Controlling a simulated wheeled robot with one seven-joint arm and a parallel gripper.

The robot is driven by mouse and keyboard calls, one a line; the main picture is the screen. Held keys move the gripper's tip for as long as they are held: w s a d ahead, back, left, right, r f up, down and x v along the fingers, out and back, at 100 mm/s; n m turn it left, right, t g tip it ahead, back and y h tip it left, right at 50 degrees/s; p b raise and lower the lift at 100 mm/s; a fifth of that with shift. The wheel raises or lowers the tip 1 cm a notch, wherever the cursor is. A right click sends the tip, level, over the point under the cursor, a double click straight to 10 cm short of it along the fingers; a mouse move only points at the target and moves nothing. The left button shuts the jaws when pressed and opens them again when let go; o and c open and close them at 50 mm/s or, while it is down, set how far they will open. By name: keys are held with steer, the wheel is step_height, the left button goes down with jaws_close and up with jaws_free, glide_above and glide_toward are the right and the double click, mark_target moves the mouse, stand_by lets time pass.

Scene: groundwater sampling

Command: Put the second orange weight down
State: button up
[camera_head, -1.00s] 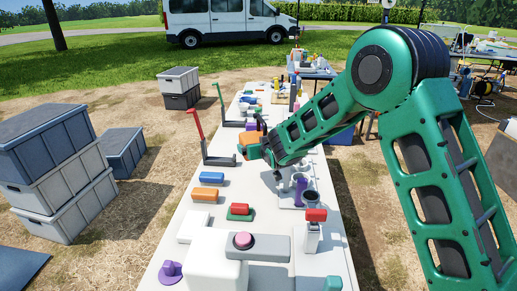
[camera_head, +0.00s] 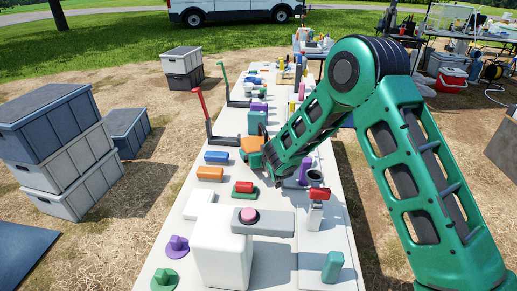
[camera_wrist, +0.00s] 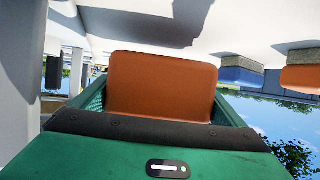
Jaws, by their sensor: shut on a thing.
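My gripper (camera_head: 259,150) is shut on an orange weight (camera_head: 250,145) over the white table (camera_head: 183,222), right of the blue block. In the wrist view the held orange weight (camera_wrist: 162,85) sits between the green jaws, and the picture is upside down. I cannot tell whether the weight touches the table. Another orange weight (camera_head: 210,174) lies on the table to the left and nearer. It also shows at the right of the wrist view (camera_wrist: 303,78). A blue block (camera_head: 217,157) lies just behind it, and it shows in the wrist view too (camera_wrist: 242,77).
A red-handled stand (camera_head: 201,106) is left of my gripper, and a purple block (camera_head: 257,121) is behind it. A red-and-green block (camera_head: 243,187) lies in front. A white device with a pink button (camera_head: 248,215) stands nearer. Some bare table lies between the blocks.

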steer(key=shift+w+f, duration=0.1)
steer(key=shift+f, duration=1.35)
steer(key=o, duration=1.8)
steer(key=shift+f, duration=0.15)
steer(key=shift+c, duration=0.2)
steer(key=shift+s, duration=0.25)
